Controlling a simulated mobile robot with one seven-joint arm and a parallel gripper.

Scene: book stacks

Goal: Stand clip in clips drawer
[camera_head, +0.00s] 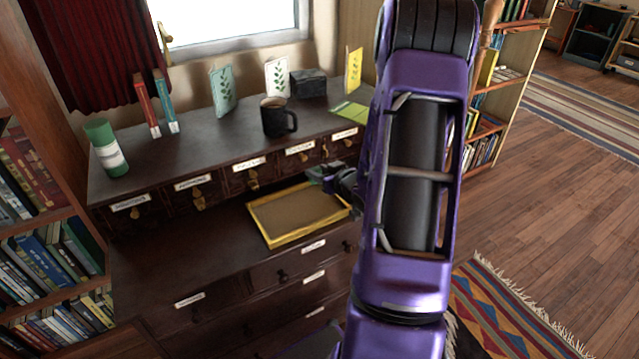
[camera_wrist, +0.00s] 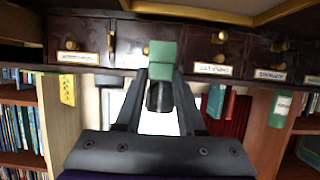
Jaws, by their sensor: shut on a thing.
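A green, block-like piece (camera_wrist: 162,58), which I take for the clip, is between my gripper's fingertips (camera_wrist: 160,80) in the wrist view. My gripper is shut on it and holds it up in front of the drawer row. In the head view my gripper (camera_head: 330,180) is at the right of the small drawers, above the tray's far right corner; the clip is hardly visible there. The small drawers (camera_head: 248,182) have white labels and brass pulls. Their label text is too small to read, so I cannot tell which is the clips drawer.
A yellow-rimmed tray (camera_head: 268,240) lies on the lower desk surface beneath the drawers. Bookshelves flank the desk.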

